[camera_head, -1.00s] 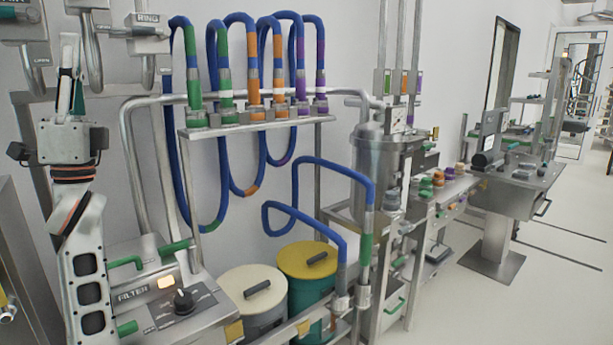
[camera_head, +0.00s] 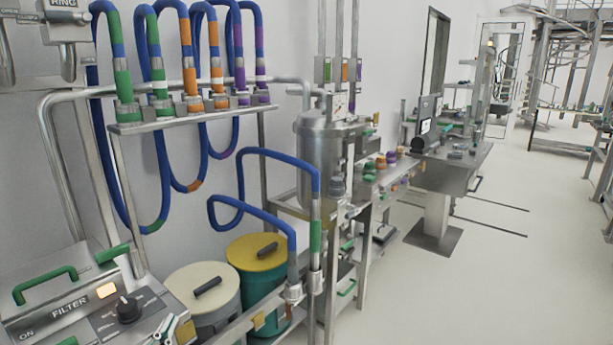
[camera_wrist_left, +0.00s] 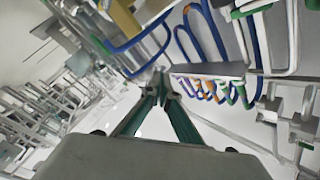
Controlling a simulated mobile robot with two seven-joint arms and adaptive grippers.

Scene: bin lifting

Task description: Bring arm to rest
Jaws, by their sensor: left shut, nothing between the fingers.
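My left gripper (camera_head: 170,330) shows only as its fingertips at the bottom edge of the head view, in front of the filter unit (camera_head: 62,308). In the left wrist view my left gripper (camera_wrist_left: 160,92) has its two green fingers meeting at the tips, shut with nothing between them. The rest of that arm is out of the head view. My right gripper is in neither view.
A cream-lidded bin (camera_head: 203,288) and a yellow-lidded bin (camera_head: 257,252) stand right of the filter unit. Blue hoses hang from a rack (camera_head: 190,118) above. A steel tank (camera_head: 318,160) and benches stand farther right. The floor (camera_head: 480,285) at right is clear.

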